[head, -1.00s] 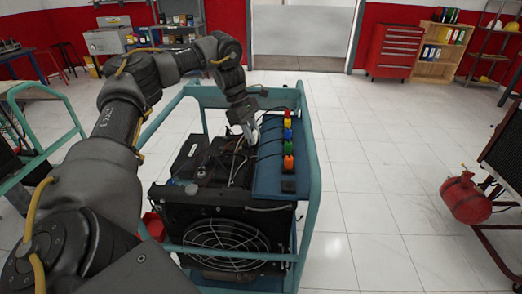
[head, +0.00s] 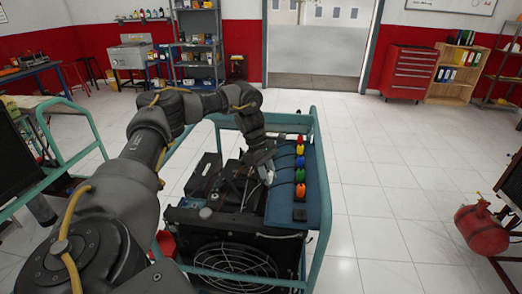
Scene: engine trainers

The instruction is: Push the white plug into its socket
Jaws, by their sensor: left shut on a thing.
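My left gripper (head: 266,172) reaches down over the engine trainer (head: 235,215), beside the left edge of its blue panel (head: 282,205). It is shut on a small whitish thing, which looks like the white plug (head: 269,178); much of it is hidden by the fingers. Colored plugs or connectors stand in a row on the panel: yellow (head: 299,150), blue (head: 300,162), green (head: 300,176) and orange (head: 300,190) among them, with dark cables running left. The white plug's socket cannot be made out. My right gripper is not in view.
A teal frame (head: 322,190) surrounds the trainer, with a fan grille (head: 235,262) at its near side. A red tank (head: 482,229) stands at the right. A red tool cabinet (head: 409,72) is at the back. The tiled floor right of the trainer is clear.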

